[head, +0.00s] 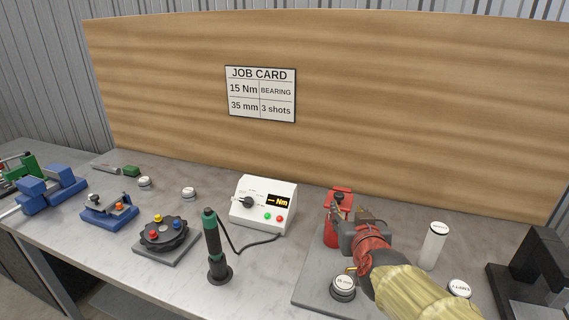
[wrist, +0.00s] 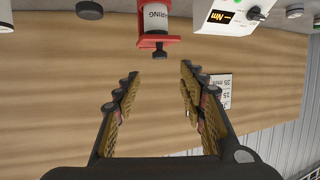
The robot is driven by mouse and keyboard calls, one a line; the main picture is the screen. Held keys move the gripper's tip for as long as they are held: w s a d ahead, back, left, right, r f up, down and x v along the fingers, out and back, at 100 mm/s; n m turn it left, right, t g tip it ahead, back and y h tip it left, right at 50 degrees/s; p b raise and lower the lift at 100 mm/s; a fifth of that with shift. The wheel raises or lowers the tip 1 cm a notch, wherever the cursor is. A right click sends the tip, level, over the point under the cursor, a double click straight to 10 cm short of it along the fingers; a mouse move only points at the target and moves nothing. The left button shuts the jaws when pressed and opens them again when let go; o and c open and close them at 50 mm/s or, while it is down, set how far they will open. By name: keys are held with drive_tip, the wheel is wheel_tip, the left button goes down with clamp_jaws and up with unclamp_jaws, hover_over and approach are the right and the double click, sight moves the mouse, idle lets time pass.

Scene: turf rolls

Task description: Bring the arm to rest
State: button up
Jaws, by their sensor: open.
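My arm (head: 405,289) reaches in from the lower right in the head view, in a yellowish sleeve with a red wrist. My gripper (head: 365,225) is above the right part of the bench, overlapping the view of a red press-like holder (head: 338,202). In the wrist view my gripper (wrist: 159,78) is open, with nothing between its fingers. The red holder (wrist: 153,42) appears beyond the fingertips, apart from them, with a white cylinder marked "BEARING" (wrist: 156,17) in it. The wrist picture is upside down. Part of the holder is hidden by my gripper in the head view.
A white Nm meter (head: 264,204), a dark upright tool (head: 215,250) and a turret with coloured knobs (head: 165,234) stand left of my arm. A white cylinder (head: 435,246), a capped button (head: 459,289) and a black stand (head: 530,270) are right. A wooden board (head: 400,100) rises behind.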

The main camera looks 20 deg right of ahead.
drive_tip(key=s+a+f+g+y, duration=0.4)
drive_tip(key=s+a+f+g, duration=0.1)
drive_tip(key=s+a+f, duration=0.3)
drive_tip(key=s+a+n+g+p, duration=0.1)
drive_tip(key=s+a+n+g, duration=0.2)
drive_tip(key=s, duration=1.1)
drive_tip(key=shift+a+r, duration=0.15)
drive_tip(key=shift+r, duration=0.3)
